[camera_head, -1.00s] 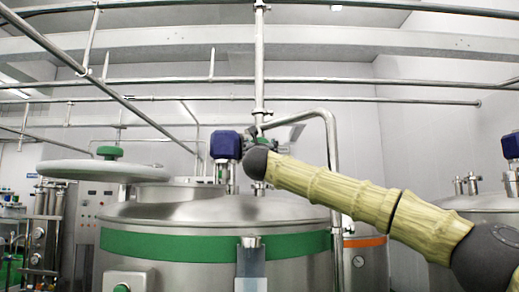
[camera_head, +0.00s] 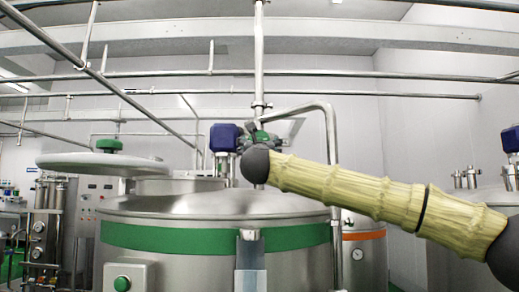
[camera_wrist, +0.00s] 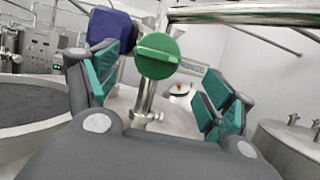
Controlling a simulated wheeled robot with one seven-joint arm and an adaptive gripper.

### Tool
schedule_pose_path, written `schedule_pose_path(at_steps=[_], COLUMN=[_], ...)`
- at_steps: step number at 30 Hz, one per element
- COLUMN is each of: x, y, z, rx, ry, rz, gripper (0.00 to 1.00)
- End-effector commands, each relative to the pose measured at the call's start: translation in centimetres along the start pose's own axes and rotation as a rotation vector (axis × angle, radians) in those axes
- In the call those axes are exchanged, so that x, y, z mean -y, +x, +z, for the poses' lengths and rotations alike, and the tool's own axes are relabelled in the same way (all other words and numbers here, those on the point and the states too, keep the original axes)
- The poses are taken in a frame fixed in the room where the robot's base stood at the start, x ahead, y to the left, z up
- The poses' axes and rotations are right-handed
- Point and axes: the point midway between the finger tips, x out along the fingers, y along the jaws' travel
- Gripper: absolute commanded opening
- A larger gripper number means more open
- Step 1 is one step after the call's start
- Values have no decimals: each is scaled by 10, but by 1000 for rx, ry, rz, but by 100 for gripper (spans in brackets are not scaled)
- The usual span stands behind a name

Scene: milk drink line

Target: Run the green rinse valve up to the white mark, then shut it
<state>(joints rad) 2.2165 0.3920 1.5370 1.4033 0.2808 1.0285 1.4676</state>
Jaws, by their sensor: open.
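The green rinse valve (camera_wrist: 157,56) shows in the wrist view as a round green knob with a raised bar across its face. It sits on a steel pipe. My gripper (camera_wrist: 160,92) is open, with one teal-padded finger to the left of the knob and one to the right. The knob is ahead of and between the fingers, and neither touches it in this view. I cannot make out the white mark.
A steel tank (camera_head: 190,206) with a green band stands below my arm. A blue motor housing (camera_head: 224,137) is close to the left of my gripper; it also shows in the wrist view (camera_wrist: 112,27). A bent steel pipe (camera_head: 333,150) rises to the right.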

Motion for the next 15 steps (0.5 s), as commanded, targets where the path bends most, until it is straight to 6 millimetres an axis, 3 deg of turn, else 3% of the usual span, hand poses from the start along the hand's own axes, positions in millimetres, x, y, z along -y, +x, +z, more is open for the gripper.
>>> schedule_pose_path(at_steps=[6, 15], x=[0, 0], y=[-32, -50], z=[1, 1], rx=[1, 1], ry=[1, 0], rz=[1, 0], gripper=[82, 82])
